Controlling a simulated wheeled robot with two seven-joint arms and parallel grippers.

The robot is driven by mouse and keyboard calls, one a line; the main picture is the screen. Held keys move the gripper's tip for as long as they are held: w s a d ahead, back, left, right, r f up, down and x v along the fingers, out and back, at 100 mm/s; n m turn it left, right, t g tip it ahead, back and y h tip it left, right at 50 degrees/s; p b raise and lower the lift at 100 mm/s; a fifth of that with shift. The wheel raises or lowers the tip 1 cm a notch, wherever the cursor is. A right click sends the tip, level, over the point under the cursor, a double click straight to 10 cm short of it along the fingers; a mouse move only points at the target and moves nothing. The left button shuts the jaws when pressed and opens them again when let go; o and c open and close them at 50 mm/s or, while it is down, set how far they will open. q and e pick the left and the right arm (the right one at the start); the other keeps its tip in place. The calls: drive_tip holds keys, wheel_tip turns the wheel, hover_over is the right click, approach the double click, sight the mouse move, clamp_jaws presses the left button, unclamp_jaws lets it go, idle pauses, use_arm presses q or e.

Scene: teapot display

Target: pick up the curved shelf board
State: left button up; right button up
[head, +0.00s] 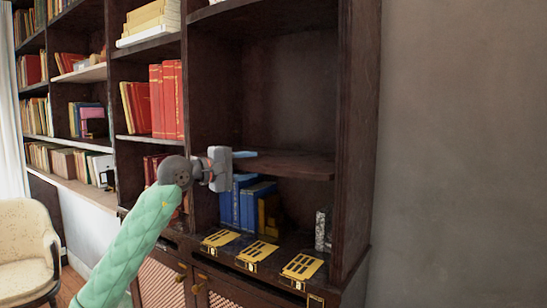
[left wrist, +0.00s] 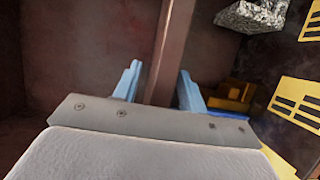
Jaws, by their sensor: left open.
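The curved shelf board (head: 290,165) is a dark brown board across the right bay of the bookcase, with a curved front edge. My left gripper (head: 244,154) is at the board's left front part in the head view. In the left wrist view the board (left wrist: 172,40) shows edge-on and runs between the two light blue fingers of the left gripper (left wrist: 160,88). The fingers are open, one on each side of the board, and do not look closed on it. The gripper hides the board's left end in the head view. My right gripper is not in view.
Blue books (head: 247,203) and a speckled grey block (head: 323,229) stand below the board. Yellow slotted plates (head: 302,266) lie on the ledge in front. The bay's right side wall (head: 357,130) is close to the board. Red books (head: 166,100) fill the bay to the left.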

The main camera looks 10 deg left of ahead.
use_arm(q)
drive_tip(key=shift+c, duration=0.2)
clamp_jaws()
drive_tip(key=shift+f, duration=0.15)
idle(1.1)
